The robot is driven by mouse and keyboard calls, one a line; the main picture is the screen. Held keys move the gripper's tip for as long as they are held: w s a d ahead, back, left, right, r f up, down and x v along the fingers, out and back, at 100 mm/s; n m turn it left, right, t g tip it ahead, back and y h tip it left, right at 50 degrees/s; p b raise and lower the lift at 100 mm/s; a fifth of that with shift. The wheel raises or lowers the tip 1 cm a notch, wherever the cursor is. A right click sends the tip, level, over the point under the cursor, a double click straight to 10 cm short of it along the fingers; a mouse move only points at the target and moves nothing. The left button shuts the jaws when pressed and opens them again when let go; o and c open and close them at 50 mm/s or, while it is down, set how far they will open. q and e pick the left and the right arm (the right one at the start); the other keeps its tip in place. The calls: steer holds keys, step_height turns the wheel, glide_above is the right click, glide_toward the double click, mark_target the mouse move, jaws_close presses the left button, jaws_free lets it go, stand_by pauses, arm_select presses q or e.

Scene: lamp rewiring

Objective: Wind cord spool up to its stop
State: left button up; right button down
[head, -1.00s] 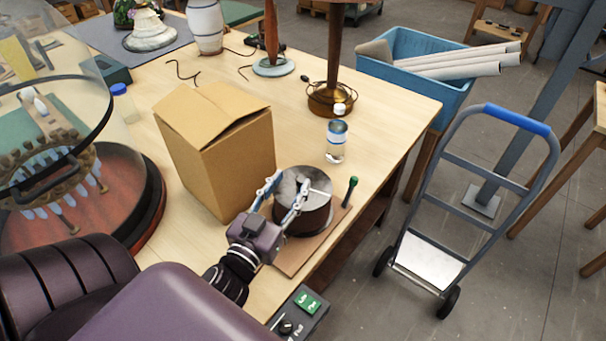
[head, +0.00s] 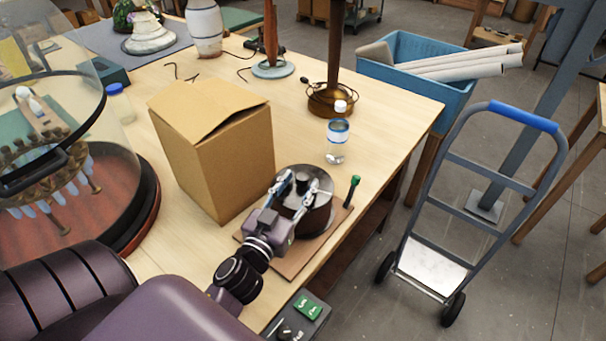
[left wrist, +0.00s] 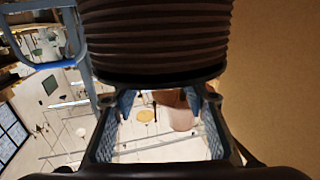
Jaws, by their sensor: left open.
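The cord spool (head: 318,220) is a dark brown drum with a shiny metal top, standing on a thin brown board (head: 286,263) near the table's right edge. A small dark knob (head: 302,182) shows on its top. A green-tipped peg (head: 353,188) stands at the board's right side. My left gripper (head: 299,184) is over the spool's top, its fingers apart on either side of the knob; contact cannot be told. In the left wrist view the spool's ribbed side (left wrist: 155,35) fills the top, and the open fingers (left wrist: 160,100) show below it. My right gripper is not in view.
A cardboard box (head: 215,150) stands close left of the spool. A clear jar (head: 336,142) is behind it. A glass dome on a round red base (head: 75,205) is at the left. A control box (head: 300,312) sits below the board. Bare tabletop (head: 290,130) lies behind.

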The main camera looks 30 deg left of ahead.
arm_select(q)
steer(key=shift+w+a, duration=0.2)
steer(key=shift+w, duration=1.2)
steer(key=shift+c, duration=0.5)
jaws_close()
